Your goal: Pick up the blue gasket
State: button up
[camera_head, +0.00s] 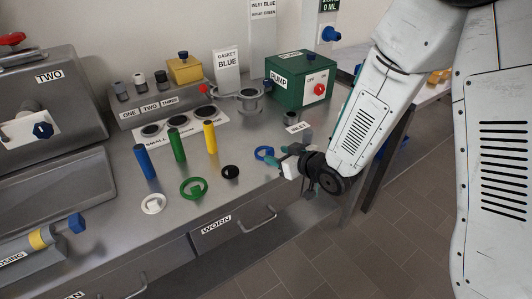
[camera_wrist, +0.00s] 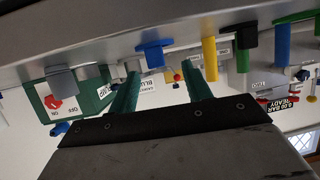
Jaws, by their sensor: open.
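The blue gasket (camera_head: 264,153) lies on the steel bench near its front right edge, a ring with a small tab. In the wrist view the blue gasket (camera_wrist: 152,52) shows nearly edge-on, just beyond the fingertips. My gripper (camera_head: 284,160) is close to the right of the gasket, low over the bench edge. In the wrist view my gripper (camera_wrist: 160,70) has its two green fingers apart, with nothing held between them. The gap faces the gasket. Whether a finger touches it I cannot tell.
A black ring (camera_head: 230,172), a green ring (camera_head: 193,188) and a white ring (camera_head: 153,203) lie left of the gasket. Blue (camera_head: 145,161), green (camera_head: 177,145) and yellow (camera_head: 210,137) cylinders stand behind them. A green pump box (camera_head: 290,84) stands at the back right.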

aim_at(270, 149)
jog(key=x, duration=0.5)
jog(key=shift+w+r, duration=0.15)
jog(key=shift+w, duration=0.35)
jog(key=c, duration=1.1)
